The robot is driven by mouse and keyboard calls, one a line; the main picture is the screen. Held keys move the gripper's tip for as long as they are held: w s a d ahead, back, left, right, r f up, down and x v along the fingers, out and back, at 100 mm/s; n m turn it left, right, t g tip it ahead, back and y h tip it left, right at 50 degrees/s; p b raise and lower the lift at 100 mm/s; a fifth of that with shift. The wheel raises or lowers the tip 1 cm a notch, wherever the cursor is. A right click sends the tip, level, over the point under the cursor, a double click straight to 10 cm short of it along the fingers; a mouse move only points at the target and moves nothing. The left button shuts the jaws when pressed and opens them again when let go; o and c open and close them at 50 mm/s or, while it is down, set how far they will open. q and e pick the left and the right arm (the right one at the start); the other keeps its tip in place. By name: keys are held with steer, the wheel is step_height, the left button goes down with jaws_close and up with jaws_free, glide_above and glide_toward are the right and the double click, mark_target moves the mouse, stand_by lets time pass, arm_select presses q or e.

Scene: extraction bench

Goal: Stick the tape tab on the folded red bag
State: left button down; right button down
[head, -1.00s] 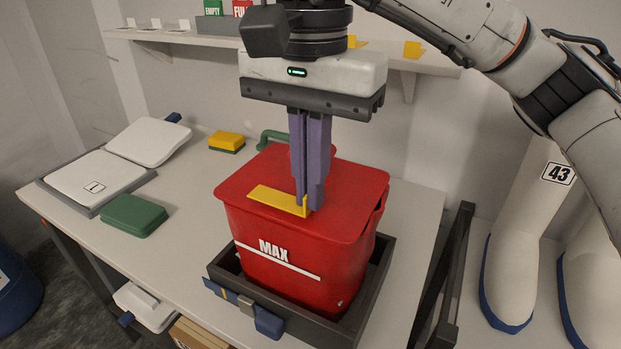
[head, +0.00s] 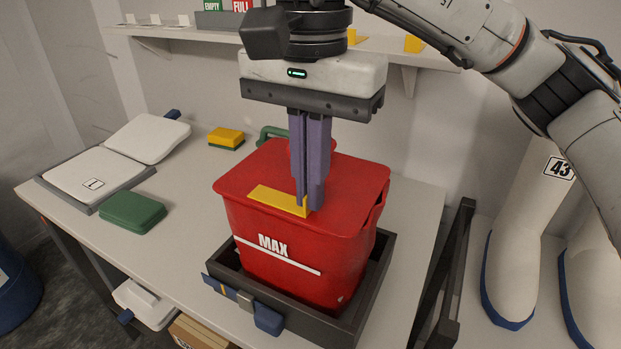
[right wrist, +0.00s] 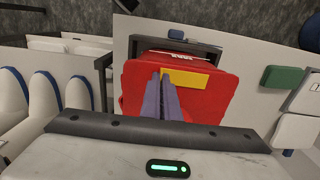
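The red bag (head: 345,255) stands upright in a dark grey open frame (head: 330,325) on the bench, with a flat top and a white "MAX" mark on its front. My right gripper (head: 308,203) points straight down over the top, its purple fingers close together on the upturned end of the yellow tape tab (head: 275,198). The tab's flat part lies level at the bag's top, towards the front left. I cannot tell whether it touches. The right wrist view also shows the tab (right wrist: 184,78) against the red bag (right wrist: 218,100). My left gripper is not in view.
A green block (head: 132,211), a yellow and green sponge (head: 226,138) and a white scale (head: 90,176) lie on the bench left of the bag. A shelf (head: 200,34) runs along the wall behind. White boots (head: 540,215) stand at the right.

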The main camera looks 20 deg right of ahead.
steer(key=shift+f, duration=0.15)
stand_by(0.8)
steer(key=c, duration=1.9)
jaws_free()
steer(key=shift+c, duration=0.2)
step_height(320, 180, up, 10)
steer(key=p, duration=0.2)
steer(key=shift+r+p, duration=0.2)
steer(key=shift+p, duration=0.2)
